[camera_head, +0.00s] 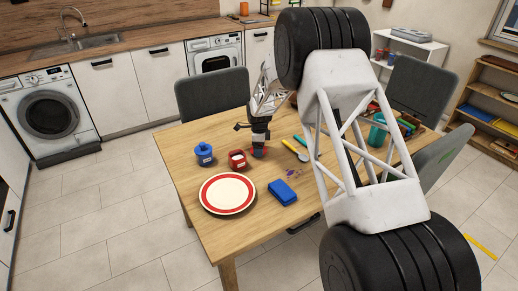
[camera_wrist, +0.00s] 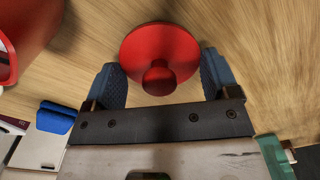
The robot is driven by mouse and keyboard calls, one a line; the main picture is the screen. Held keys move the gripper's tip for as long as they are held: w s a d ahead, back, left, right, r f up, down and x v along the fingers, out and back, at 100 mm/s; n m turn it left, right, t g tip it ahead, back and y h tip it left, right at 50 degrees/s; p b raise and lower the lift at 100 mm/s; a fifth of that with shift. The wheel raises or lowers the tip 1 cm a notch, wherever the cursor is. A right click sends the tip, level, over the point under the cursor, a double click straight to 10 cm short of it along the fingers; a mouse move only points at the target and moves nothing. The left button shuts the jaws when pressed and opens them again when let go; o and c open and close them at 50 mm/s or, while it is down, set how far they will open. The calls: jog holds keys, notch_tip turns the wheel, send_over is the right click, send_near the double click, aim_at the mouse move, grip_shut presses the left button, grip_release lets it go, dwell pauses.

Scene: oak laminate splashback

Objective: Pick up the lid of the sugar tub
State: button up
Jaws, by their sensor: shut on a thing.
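The round red lid (camera_wrist: 160,48) with a ball-shaped knob lies between the two blue finger pads of my gripper (camera_wrist: 161,64) in the wrist view. My gripper is shut on the lid, with a pad at each side of it. In the head view my gripper (camera_head: 259,143) is over the table, and the lid (camera_head: 259,153) shows just under it. The open red tub (camera_head: 237,161), with white contents and a label, stands just left of it. It also shows at the wrist view's upper left (camera_wrist: 28,35). I cannot tell whether the lid touches the table.
A lidded blue tub (camera_head: 204,155) stands left of the red one. A red-rimmed plate (camera_head: 227,194) and a blue block-like item (camera_head: 283,192) are nearer the front. A yellow-handled utensil (camera_head: 291,147) lies to the right. Grey chairs surround the wooden table (camera_head: 240,238).

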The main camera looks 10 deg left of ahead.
notch_tip(320, 180, up, 3)
jog(key=shift+f, duration=0.15)
jog(key=shift+s+d+r, duration=0.1)
jog(key=shift+s+r, duration=0.1)
jog(key=shift+s, duration=0.05)
jog(key=s+d, duration=0.2)
jog(key=s, duration=0.2)
jog(key=s+d+r, duration=0.1)
jog(key=s+d, duration=0.1)
jog(key=s, duration=0.3)
jog(key=s+d, duration=0.2)
jog(key=s, duration=0.3)
jog(key=shift+d+r, duration=0.2)
jog(key=shift+d, duration=0.1)
jog(key=w+a+r, duration=0.3)
jog(key=a+r, duration=0.5)
jog(key=a, duration=0.5)
jog(key=shift+w, duration=0.4)
jog(key=shift+a+f, duration=0.1)
jog(key=shift+f, duration=0.05)
jog(key=shift+f, duration=2.9)
jog(key=shift+f, duration=0.25)
dwell(0.4)
